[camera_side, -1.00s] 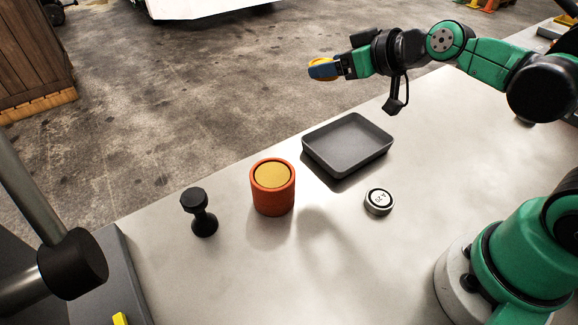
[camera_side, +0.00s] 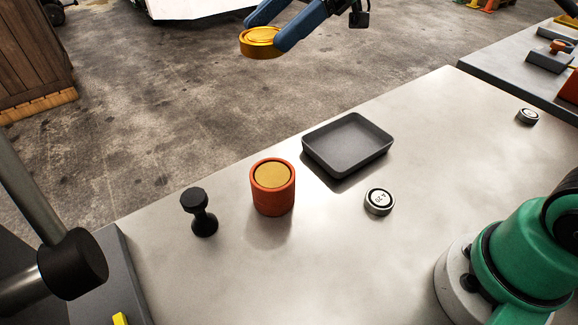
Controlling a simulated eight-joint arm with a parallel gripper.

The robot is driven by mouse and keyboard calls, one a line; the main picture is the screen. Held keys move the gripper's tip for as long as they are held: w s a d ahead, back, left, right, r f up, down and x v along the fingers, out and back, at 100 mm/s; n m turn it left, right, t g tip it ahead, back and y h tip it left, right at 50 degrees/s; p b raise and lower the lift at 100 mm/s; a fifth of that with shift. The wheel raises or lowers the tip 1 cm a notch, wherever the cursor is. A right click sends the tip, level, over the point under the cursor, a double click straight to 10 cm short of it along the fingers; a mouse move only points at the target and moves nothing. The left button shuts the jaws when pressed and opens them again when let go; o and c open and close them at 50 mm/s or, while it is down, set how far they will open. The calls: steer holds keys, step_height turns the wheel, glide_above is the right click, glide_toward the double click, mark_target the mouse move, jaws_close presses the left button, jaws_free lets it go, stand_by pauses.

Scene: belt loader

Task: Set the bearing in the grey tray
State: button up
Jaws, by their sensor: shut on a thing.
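A small silver round piece (camera_side: 379,202) with a dark ring and a marked white face lies flat on the table, right of and in front of the grey tray; it looks like the bearing. A similar silver piece (camera_side: 527,117) lies at the far right of the table. The grey tray (camera_side: 345,167) is empty. My gripper (camera_side: 269,35) has blue fingers, shut on a yellow round disc (camera_side: 260,48) at the top of the picture. It holds the disc high, beyond the table's far edge in the picture. The wrist is partly cut off by the frame.
An orange cup (camera_side: 273,198) with a yellow top stands left of the tray. A black knobbed tool (camera_side: 202,215) stands upright farther left. A second grey surface (camera_side: 490,65) with parts is at top right. The front middle of the table is clear.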

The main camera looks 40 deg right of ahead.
step_height(320, 180, down, 20)
steer(key=shift+r, duration=0.15)
stand_by(0.6)
steer(key=o, duration=1.4)
steer(key=shift+c, duration=0.2)
